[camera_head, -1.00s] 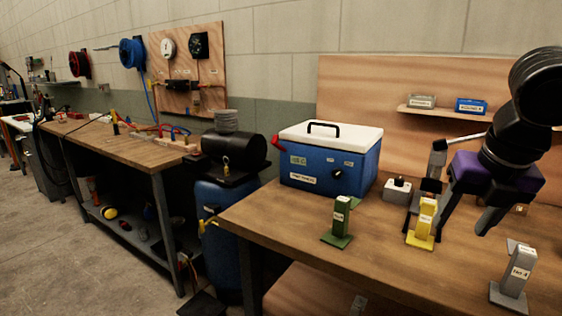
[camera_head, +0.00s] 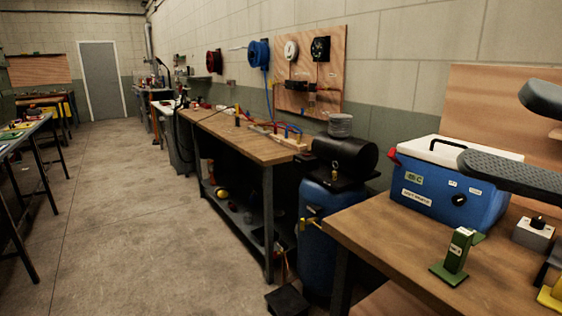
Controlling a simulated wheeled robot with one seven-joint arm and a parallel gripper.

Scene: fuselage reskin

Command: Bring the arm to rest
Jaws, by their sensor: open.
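My gripper (camera_head: 494,127) is at the right edge of the head view, close to the camera. Its two dark grey, textured fingers point left and stand well apart, with nothing between them. The lower finger overlaps the view of the blue cooler box with a white lid (camera_head: 428,202); I see no contact. The rest of my arm is out of the picture.
The near workbench (camera_head: 385,235) holds a green stand (camera_head: 456,258), a grey block with a black knob (camera_head: 534,234) and a partly cut-off yellow stand (camera_head: 552,297). A blue barrel (camera_head: 318,235) stands beside it. The floor (camera_head: 130,220) at left is open.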

